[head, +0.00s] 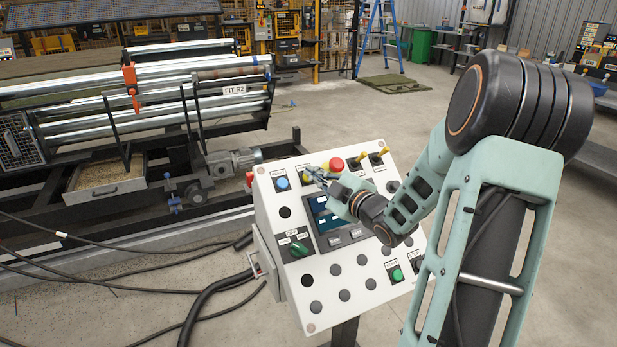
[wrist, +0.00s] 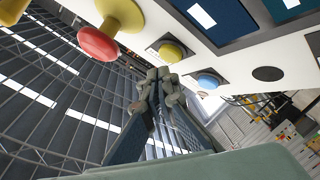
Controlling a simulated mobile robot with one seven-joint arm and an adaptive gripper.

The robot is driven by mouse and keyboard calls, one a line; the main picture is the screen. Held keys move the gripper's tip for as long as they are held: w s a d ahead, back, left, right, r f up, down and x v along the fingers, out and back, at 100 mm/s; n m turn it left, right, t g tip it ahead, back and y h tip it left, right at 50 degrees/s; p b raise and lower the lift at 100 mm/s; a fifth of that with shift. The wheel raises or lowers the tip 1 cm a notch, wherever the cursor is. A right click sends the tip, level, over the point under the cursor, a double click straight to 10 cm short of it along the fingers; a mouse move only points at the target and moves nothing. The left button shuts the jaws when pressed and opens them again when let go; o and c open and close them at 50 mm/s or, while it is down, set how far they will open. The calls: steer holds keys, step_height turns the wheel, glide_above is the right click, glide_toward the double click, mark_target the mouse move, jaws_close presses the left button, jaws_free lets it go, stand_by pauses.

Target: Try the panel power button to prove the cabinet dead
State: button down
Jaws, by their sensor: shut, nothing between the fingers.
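The white sloped control panel (head: 300,301) stands in front of me. Along its top are a blue button (head: 282,183) and a red mushroom button (head: 336,165). A yellow button (wrist: 172,52) shows between them in the wrist view, where the blue button (wrist: 208,80) and red mushroom (wrist: 100,42) also appear. My gripper (head: 315,173) is shut and empty at the panel's top edge; its tips in the wrist view (wrist: 158,76) are close to the yellow and blue buttons. I cannot tell whether they touch. The labels are too small to read, so the power button is not identifiable.
The panel also carries a display (head: 321,210), partly behind my gripper, a green selector (head: 298,248), a green button (head: 397,274) and yellow-handled switches (head: 382,151). A roller machine (head: 140,105) stands behind left. Black cables (head: 205,300) lie on the floor.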

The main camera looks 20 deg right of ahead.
steer(key=shift+f, duration=0.1)
steer(key=shift+w+f+b, duration=0.25)
steer(key=shift+b, duration=0.35)
steer(key=shift+w+f+b, duration=0.3)
steer(key=shift+b, duration=0.2)
stand_by(0.5)
steer(key=shift+s+r, duration=0.1)
steer(key=shift+r, duration=0.05)
steer(key=shift+s+r+p, duration=0.35)
steer(key=shift+s+r, duration=0.1)
steer(key=shift+r, duration=0.05)
stand_by(0.3)
steer(key=s+r+p, duration=0.2)
steer(key=s+r, duration=0.1)
steer(key=shift+s+r, duration=0.1)
steer(key=shift+r, duration=0.3)
